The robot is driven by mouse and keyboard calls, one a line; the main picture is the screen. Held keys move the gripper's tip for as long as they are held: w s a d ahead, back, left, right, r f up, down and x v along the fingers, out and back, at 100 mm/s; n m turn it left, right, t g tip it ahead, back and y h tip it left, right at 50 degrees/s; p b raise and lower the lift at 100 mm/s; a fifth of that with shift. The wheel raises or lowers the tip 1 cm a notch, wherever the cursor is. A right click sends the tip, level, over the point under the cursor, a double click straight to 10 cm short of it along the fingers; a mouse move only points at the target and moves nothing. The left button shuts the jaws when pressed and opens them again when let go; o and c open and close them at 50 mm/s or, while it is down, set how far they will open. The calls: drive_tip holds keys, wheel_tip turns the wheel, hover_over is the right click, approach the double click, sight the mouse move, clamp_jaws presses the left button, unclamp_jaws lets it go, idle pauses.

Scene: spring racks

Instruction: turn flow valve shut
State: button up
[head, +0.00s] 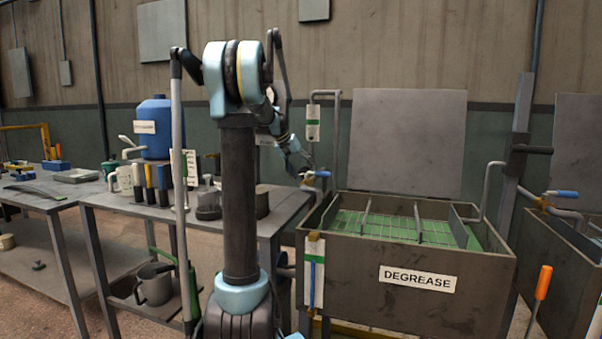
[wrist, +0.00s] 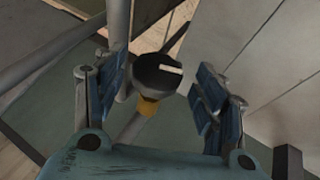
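A round black knob (wrist: 158,72) with a white pointer bar and a brass-coloured neck (wrist: 148,106) shows in the wrist view, on a grey pipe. I take it for the flow valve. My gripper (wrist: 163,88) is open, its blue-padded fingers on either side of the knob in the picture, with visible gaps; I cannot tell how far ahead the knob is. The knob cannot be made out there.
A grey pipe (head: 325,93) rises behind the tank's left corner. The tank's lid (head: 406,140) stands open. A workbench (head: 120,200) with a blue drum (head: 155,125) and mugs is at left. A second tank (head: 570,255) with a blue-handled lever (head: 562,193) is at right.

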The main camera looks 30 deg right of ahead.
drive_tip(key=shift+r, duration=0.1)
drive_tip(key=v, duration=1.1)
drive_tip(key=shift+w+a+r, duration=0.15)
drive_tip(key=shift+a+r, duration=0.15)
drive_tip(key=d+v, duration=0.1)
drive_tip(key=v, duration=0.4)
drive_tip(key=x, duration=1.6)
drive_tip(key=shift+a+f, duration=0.1)
drive_tip(key=shift+f, duration=0.2)
drive_tip(key=c, duration=1.1)
